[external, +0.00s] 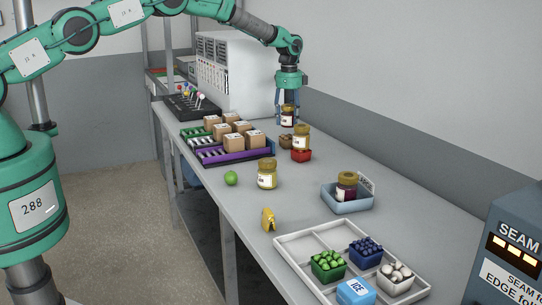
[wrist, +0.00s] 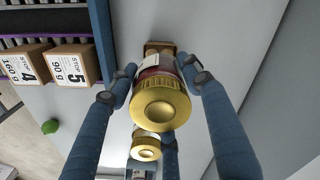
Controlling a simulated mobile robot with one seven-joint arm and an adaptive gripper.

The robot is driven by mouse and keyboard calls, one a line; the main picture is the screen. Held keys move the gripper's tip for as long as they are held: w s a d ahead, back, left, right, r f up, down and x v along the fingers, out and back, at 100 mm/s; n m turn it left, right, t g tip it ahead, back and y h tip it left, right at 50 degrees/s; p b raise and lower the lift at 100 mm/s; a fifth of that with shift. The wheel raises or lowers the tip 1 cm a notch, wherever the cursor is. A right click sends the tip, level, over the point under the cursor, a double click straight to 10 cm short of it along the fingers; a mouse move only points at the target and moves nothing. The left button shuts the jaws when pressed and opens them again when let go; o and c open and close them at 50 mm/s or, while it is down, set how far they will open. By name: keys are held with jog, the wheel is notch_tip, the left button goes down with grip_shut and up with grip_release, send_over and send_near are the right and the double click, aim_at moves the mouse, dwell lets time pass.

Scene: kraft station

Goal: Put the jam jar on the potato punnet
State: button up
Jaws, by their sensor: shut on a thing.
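My gripper (external: 288,100) points down and is shut on a jam jar (external: 288,118) with dark red contents, a pale label and a gold lid. In the wrist view the two fingers clasp this jar (wrist: 158,85) from both sides, with its lid facing the camera. A small brown punnet (external: 286,142), which looks like the potato punnet, stands on the bench just below the held jar. A small gap shows between them in the external view. In the wrist view part of a brown box-like thing (wrist: 160,47) shows beyond the jar; the jar hides the rest.
Another yellow jar (external: 267,175) and a green ball (external: 231,178) stand nearer. Cartons (external: 255,141) fill trays at left. A blue tray (external: 347,205) holds a dark jar. A white crate (external: 291,254) holds punnets.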

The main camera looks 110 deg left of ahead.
aim_at(289, 105)
jog(key=shift+f, duration=1.75)
jog(key=shift+f, duration=0.2)
jog(key=o, duration=1.5)
jog(key=shift+c, duration=0.2)
jog(key=shift+r, duration=0.1)
notch_tip(289, 105, up, 12)
jog(key=shift+r, duration=0.1)
